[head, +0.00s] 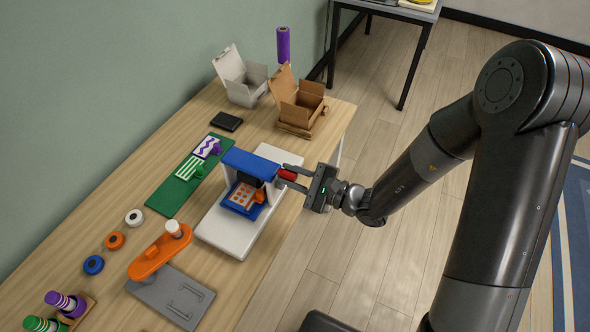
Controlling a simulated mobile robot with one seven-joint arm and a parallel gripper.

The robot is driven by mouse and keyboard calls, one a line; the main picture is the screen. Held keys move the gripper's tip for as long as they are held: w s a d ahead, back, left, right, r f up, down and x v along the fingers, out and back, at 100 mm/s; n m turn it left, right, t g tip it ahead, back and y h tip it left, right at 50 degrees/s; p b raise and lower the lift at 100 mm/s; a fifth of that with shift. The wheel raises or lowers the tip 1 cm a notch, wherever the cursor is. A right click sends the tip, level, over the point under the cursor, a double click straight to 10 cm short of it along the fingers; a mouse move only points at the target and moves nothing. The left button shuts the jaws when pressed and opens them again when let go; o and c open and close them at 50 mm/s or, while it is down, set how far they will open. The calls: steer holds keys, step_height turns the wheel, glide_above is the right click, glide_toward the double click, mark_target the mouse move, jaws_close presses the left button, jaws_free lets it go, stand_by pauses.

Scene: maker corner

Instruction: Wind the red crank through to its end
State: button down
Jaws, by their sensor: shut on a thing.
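The red crank (288,175) sticks out from the right side of a small press-like machine with a blue top beam (250,163) and a white base (222,230). My gripper (291,177) reaches in from the right and is shut on the red crank, one finger on each side of it. Under the beam, a blue plate (234,208) carries an orange patterned piece (246,194). The crank's arm and its joint to the machine are mostly hidden by the fingers, so its angle cannot be told.
An orange device (150,262) on a grey plate stands at the front. A green mat (172,194) lies left of the machine. An open cardboard box (303,101) and a white box (240,80) stand behind. The table edge runs just below my gripper.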

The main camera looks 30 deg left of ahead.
steer(key=shift+s+f+n, duration=0.55)
steer(key=shift+s+n, duration=0.3)
steer(key=shift+n, duration=0.9)
steer(key=shift+s+f+n, duration=0.55)
steer(key=shift+s+n, duration=0.25)
steer(key=shift+n, duration=1)
steer(key=shift+s+f+n, duration=0.55)
steer(key=shift+s+n, duration=0.3)
steer(key=shift+n, duration=0.9)
steer(key=c, duration=1.2)
jaws_free()
